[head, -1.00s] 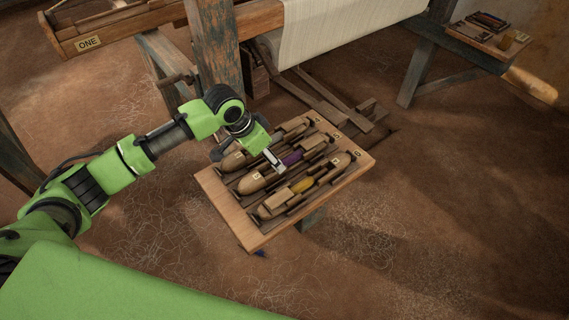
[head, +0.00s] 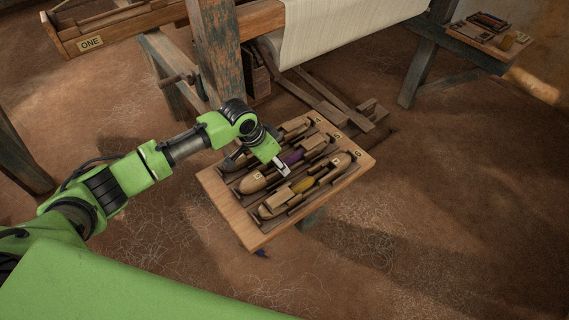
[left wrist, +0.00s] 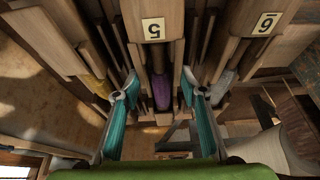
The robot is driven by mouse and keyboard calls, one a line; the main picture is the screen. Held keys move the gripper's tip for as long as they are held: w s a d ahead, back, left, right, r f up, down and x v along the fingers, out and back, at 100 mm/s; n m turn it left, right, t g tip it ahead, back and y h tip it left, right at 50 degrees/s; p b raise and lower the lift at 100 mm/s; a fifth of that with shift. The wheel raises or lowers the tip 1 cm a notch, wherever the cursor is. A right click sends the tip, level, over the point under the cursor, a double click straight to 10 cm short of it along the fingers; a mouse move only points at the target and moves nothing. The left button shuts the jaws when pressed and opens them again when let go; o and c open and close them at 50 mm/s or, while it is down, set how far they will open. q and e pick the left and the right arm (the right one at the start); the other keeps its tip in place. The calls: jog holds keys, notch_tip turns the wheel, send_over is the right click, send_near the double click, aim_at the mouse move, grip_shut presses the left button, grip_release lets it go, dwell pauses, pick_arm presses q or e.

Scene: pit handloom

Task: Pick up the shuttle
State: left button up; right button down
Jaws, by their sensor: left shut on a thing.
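The wooden rack board (head: 252,236) holds three wooden shuttles in slots. The middle shuttle (head: 254,183) carries purple yarn; in the left wrist view this shuttle (left wrist: 147,12) bears a tag that looks like an upside-down 5. My left gripper (head: 284,171) reaches down onto it beside the purple yarn and is shut on it. In the left wrist view the teal-padded fingers of this gripper (left wrist: 158,110) lie on either side of the shuttle. The shuttle still lies at rack level; I see no clear gap under it. My right gripper is out of view.
A yellow-yarn shuttle (head: 275,204) lies close on the near side, another shuttle on the far side, partly behind my arm. The loom post (head: 216,55) and cloth (head: 325,30) stand behind the rack. A small tray (head: 482,40) is at the upper right. Floor right of the rack is clear.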

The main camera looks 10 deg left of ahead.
pick_arm(q)
jog(key=shift+w+r, duration=0.1)
jog(key=shift+r, duration=1.3)
jog(key=s+r, duration=0.4)
jog(key=r, duration=0.1)
jog(key=shift+s+r, duration=0.2)
jog(key=shift+r, duration=0.05)
jog(key=s+r, duration=0.4)
jog(key=s, duration=0.5)
jog(key=shift+s+r+b, duration=0.35)
jog(key=shift+r+b, duration=0.05)
jog(key=shift+b, duration=0.05)
